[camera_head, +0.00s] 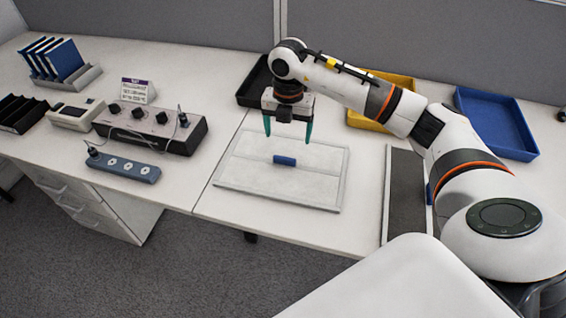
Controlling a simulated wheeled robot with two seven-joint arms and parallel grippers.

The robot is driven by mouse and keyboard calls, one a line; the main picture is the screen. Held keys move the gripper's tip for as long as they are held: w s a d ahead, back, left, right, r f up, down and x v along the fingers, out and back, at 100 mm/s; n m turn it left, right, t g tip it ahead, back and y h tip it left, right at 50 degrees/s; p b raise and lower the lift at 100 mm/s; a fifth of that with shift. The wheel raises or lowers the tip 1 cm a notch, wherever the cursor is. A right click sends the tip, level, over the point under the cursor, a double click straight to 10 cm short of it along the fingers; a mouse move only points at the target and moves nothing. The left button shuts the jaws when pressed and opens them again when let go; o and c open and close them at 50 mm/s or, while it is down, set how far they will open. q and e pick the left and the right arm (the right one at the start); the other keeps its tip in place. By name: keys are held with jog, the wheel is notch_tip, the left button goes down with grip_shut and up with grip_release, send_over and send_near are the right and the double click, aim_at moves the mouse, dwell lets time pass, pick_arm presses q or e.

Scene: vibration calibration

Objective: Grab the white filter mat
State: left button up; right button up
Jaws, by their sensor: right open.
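The white filter mat (246,173) lies flat on the white table, a pale rectangle with a raised rim-like edge. A small blue block (285,160) sits at its middle. My right gripper (287,134) hangs above the far part of the mat, pointing down, with its two green fingers spread apart and nothing between them. In the picture the fingertips are a little beyond the blue block; their exact height above the mat is hard to tell. My left gripper is not in view.
A black tray (251,91), a yellow tray (354,119) and a blue tray (497,124) stand behind and right. A dark grey mat (404,192) lies right of the white one. A knobbed control box (150,124) and a blue power strip (122,168) sit at left.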

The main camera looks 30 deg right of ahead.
send_over(285, 158)
jog(key=f, duration=0.4)
jog(key=shift+s+d, duration=0.1)
jog(key=shift+s, duration=0.3)
jog(key=f, duration=0.4)
jog(key=w+f, duration=0.1)
jog(key=shift+f+p, duration=0.35)
jog(key=shift+f, duration=0.05)
jog(key=c, duration=1.1)
